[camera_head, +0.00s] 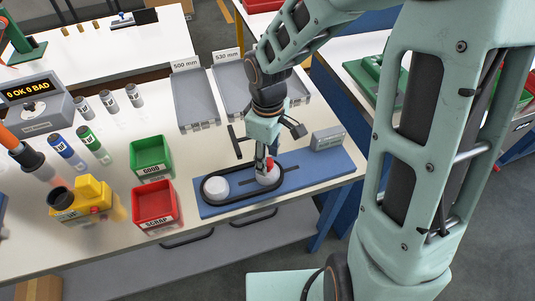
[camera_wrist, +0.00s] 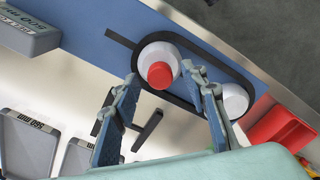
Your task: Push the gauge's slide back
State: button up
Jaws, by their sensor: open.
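The gauge is a long blue base (camera_head: 330,165) on the bench, with a black belt (camera_head: 242,197) looped around two white round pulleys. The left pulley (camera_head: 216,188) is plain. The right pulley has a red knob (camera_head: 270,163) on top and sits at a dark slot (camera_wrist: 119,37) in the base. My gripper (camera_head: 264,152) is over this right pulley. In the wrist view my open gripper (camera_wrist: 161,76) has its two fingers apart, with the red knob (camera_wrist: 160,75) in line between their tips. I cannot tell whether either finger touches the knob or pulley.
A grey readout box (camera_head: 328,139) stands on the base's right end. A green GOOD bin (camera_head: 152,157) and a red SCRAP bin (camera_head: 155,203) stand to the left. Grey trays (camera_head: 194,100) lie behind. The bench's front edge is close to the base.

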jog(key=shift+f, duration=0.4)
jog(key=shift+c, duration=0.4)
grip_shut()
